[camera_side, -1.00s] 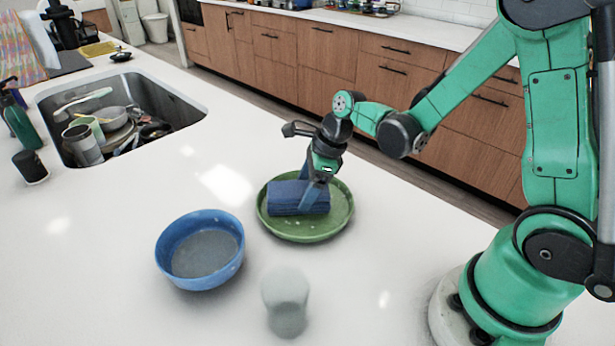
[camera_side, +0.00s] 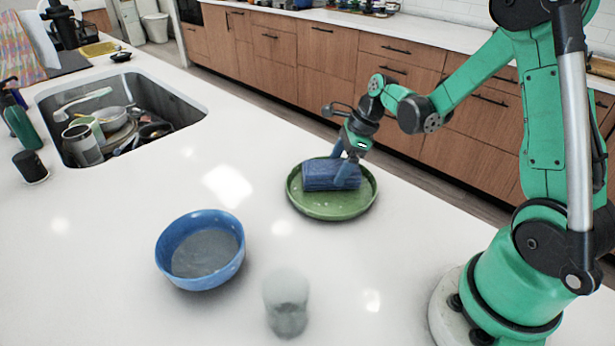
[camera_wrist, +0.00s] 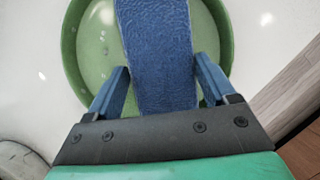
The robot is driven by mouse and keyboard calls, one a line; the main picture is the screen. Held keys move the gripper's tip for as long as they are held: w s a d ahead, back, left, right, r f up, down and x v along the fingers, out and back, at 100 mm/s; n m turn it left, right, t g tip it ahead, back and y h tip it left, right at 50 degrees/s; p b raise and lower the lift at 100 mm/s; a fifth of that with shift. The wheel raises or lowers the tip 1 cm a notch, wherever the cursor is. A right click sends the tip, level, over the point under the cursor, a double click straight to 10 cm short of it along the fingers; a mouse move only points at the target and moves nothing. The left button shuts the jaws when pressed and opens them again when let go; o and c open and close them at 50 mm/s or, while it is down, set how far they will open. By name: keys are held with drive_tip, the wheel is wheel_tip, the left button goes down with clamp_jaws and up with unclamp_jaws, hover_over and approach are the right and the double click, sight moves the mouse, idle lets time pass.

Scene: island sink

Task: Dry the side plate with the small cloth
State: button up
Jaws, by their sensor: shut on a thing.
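The side plate (camera_side: 332,207) is green with a raised rim and lies on the white counter, near its far edge. Pale spots like water drops show on it in the wrist view (camera_wrist: 92,48). The small cloth (camera_side: 325,175) is blue and folded into a thick pad on the plate; it also fills the middle of the wrist view (camera_wrist: 158,55). My gripper (camera_side: 347,172) points down over the plate, shut on the cloth, with blue fingers (camera_wrist: 160,88) on either side of it. The cloth hides the middle of the plate.
A blue bowl (camera_side: 200,250) stands front left of the plate. A pale, blurry cup-like thing (camera_side: 286,303) stands in front. The sink (camera_side: 120,120) at the left holds several dishes. A dark jar (camera_side: 31,167) and a green bottle (camera_side: 20,122) stand beside it. Counter left of the plate is clear.

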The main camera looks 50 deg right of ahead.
sight(296, 201)
drive_tip(key=shift+a, duration=4.9)
drive_tip(key=shift+d, duration=4.75)
drive_tip(key=shift+a, duration=4.65)
drive_tip(key=shift+a+r, duration=0.1)
drive_tip(key=shift+r, duration=0.1)
wheel_tip(296, 201, up, 9)
